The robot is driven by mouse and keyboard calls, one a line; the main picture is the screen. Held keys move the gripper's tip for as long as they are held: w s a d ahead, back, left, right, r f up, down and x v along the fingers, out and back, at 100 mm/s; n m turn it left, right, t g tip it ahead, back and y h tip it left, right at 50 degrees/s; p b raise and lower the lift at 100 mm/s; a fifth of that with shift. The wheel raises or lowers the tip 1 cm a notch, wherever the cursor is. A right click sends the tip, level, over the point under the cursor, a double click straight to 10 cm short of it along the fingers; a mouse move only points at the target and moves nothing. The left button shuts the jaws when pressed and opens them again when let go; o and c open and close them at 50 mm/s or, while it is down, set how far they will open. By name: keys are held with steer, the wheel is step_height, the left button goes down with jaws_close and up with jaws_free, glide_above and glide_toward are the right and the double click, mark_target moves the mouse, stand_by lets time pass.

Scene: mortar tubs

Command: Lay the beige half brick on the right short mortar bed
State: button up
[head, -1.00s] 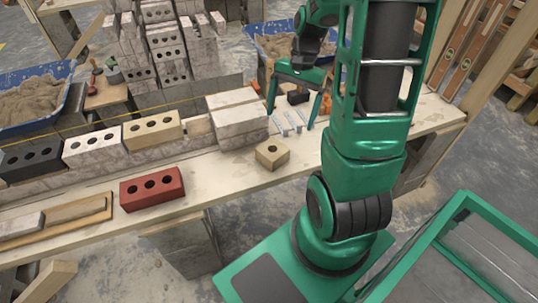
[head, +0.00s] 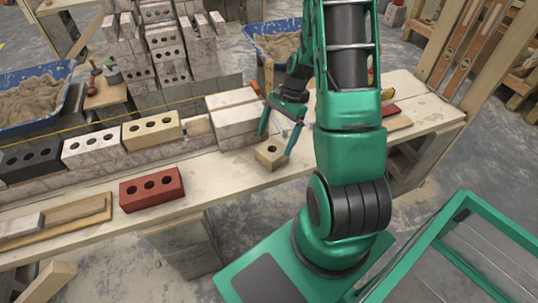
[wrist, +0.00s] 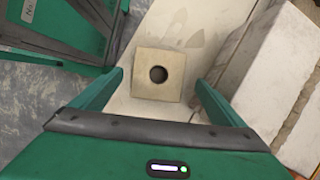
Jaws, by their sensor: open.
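The beige half brick (head: 271,155), a small block with one round hole, lies on the wooden plank in front of the pale stacked blocks. It also shows in the wrist view (wrist: 158,75). My gripper (head: 277,143) is open, its fingers apart on either side of the half brick. In the wrist view my gripper (wrist: 159,79) has the brick between its fingertips, with a gap on the right and the left finger close to it. I cannot clearly make out the right short mortar bed.
A brick row with a black brick (head: 30,158), a white brick (head: 92,147) and a yellowish brick (head: 153,130) runs along the back. Pale stacked blocks (head: 236,118) stand behind the half brick. A red brick (head: 152,189) lies on the plank, with bare plank between.

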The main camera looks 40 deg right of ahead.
mark_target(272, 148)
steer(key=shift+x, duration=2.65)
steer(key=shift+d+f, duration=0.15)
steer(key=shift+f, duration=0.15)
steer(key=shift+c, duration=0.4)
steer(key=c, duration=1.9)
steer(key=shift+r, duration=0.15)
steer(key=shift+c, duration=0.2)
